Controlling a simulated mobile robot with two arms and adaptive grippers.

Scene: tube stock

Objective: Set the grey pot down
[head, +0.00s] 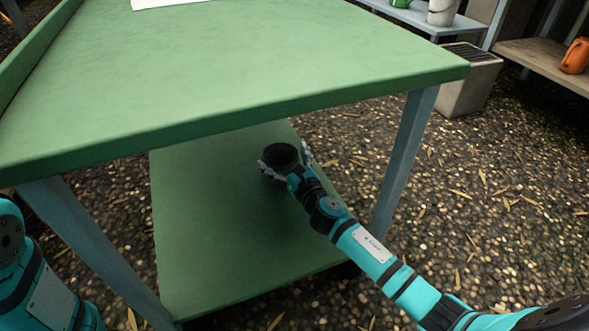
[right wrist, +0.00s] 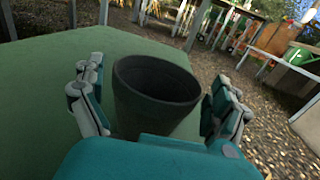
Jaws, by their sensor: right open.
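The grey pot (head: 281,153) is dark, round and open-topped. It is upright at the lower green shelf (head: 215,230) of the table, towards its far right side. In the right wrist view the pot (right wrist: 155,90) sits between the two fingers of my right gripper (right wrist: 158,100). The fingers are spread, with a visible gap on the left and a narrower one on the right. The pot's base is hidden behind my gripper, so its contact with the shelf cannot be seen. My right gripper (head: 285,158) reaches in under the tabletop. My left arm shows at the left edge, its gripper out of frame.
The green tabletop (head: 230,70) overhangs the shelf, with a grey-blue leg (head: 405,150) right of my right arm. The shelf's left and near parts are bare. A grey bin (head: 470,80) and an orange watering can (head: 575,56) are at the far right.

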